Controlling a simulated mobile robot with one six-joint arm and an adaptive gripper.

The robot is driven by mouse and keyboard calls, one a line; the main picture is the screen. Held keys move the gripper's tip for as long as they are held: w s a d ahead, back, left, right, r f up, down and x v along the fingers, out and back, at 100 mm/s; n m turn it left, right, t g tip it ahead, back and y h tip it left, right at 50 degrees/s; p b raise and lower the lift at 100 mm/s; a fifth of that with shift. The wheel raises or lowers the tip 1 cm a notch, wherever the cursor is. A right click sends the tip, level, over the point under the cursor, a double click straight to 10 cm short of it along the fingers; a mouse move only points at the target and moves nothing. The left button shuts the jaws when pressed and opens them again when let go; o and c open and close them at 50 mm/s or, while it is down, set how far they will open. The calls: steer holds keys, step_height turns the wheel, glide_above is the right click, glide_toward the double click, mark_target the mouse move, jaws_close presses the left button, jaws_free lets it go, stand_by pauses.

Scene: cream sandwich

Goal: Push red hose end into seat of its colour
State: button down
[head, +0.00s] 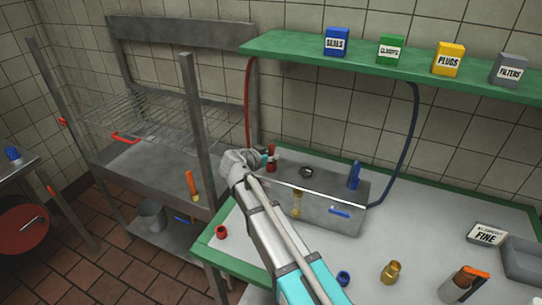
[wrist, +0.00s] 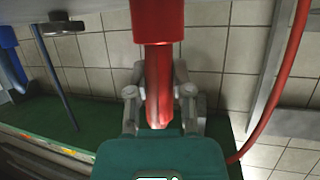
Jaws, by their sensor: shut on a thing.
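My gripper (head: 264,158) is at the left back of the grey metal box on the worktop. In the wrist view its fingers (wrist: 160,105) are shut on a narrow red piece (wrist: 158,85), seemingly the red hose end. A wider red cylinder (wrist: 157,22) adjoins it; in the head view the red part (head: 271,164) stands upright at the box. I cannot tell whether the piece and the seat are fully joined. The red hose (head: 248,100) hangs from the shelf and also curves along the right of the wrist view (wrist: 283,90). Its lower end is hidden.
A blue upright piece (head: 354,174) and a dark round knob (head: 306,172) stand on the box (head: 325,213). A blue hose (head: 410,140) hangs at right. A green shelf (head: 390,70) overhangs.

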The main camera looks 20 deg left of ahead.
steer(key=shift+f, duration=0.25)
steer(key=shift+c, duration=2.2)
jaws_free()
steer(key=shift+r, duration=0.2)
step_height(320, 180, up, 10)
steer(key=p, duration=0.9)
steer(key=shift+f+p, duration=0.25)
steer(key=shift+p, duration=0.05)
